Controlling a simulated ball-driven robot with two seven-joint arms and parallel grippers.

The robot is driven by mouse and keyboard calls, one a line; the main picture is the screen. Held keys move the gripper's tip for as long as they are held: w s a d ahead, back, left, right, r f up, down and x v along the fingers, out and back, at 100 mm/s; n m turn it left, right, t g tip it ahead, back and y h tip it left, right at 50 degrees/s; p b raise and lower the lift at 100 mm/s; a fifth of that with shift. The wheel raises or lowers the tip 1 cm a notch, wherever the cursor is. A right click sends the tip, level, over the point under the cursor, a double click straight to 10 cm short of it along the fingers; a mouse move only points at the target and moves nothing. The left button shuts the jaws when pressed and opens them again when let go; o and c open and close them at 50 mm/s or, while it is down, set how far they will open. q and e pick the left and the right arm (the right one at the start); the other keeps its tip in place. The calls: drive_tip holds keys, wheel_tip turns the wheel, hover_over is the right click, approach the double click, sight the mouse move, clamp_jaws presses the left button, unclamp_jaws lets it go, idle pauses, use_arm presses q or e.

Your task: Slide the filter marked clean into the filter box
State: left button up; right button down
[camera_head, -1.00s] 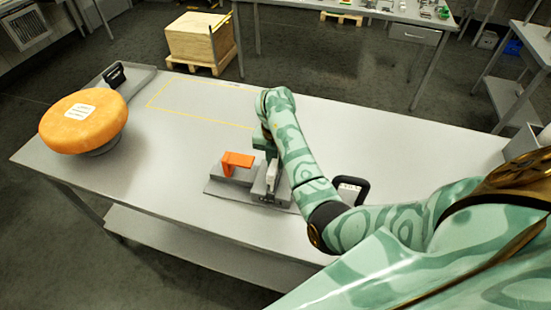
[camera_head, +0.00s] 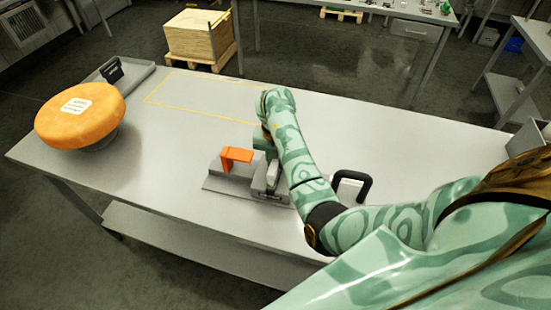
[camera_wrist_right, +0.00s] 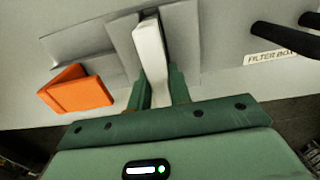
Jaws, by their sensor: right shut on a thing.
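My right gripper (camera_wrist_right: 158,84) is shut on a pale upright bar (camera_wrist_right: 150,48), one green finger on each side. The bar stands at a grey block (camera_wrist_right: 186,32) on the table; I cannot tell whether it is the filter or a lever. In the head view my right arm partly covers the pale bar (camera_head: 273,174). A label reading "FILTER BOX" (camera_wrist_right: 270,58) lies beside a black handle (camera_wrist_right: 290,40), which also shows in the head view (camera_head: 366,188). No "clean" mark is readable. My left gripper is out of view.
An orange bracket (camera_head: 236,156) stands left of the grey block. An orange cheese wheel (camera_head: 80,122) sits at the table's left end, near a grey tray (camera_head: 138,78) with a black-handled item (camera_head: 111,70). A yellow outlined area (camera_head: 195,92) on the table (camera_head: 165,150) is empty.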

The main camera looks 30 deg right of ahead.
drive_tip(key=shift+f+b, duration=0.75)
drive_tip(key=shift+f, duration=0.25)
drive_tip(key=c, duration=1.2)
unclamp_jaws()
drive_tip(key=shift+r, duration=0.1)
wheel_tip(320, 180, up, 16)
drive_tip(key=p, duration=0.8)
drive_tip(key=shift+r+p, duration=0.15)
drive_tip(key=shift+p, duration=0.25)
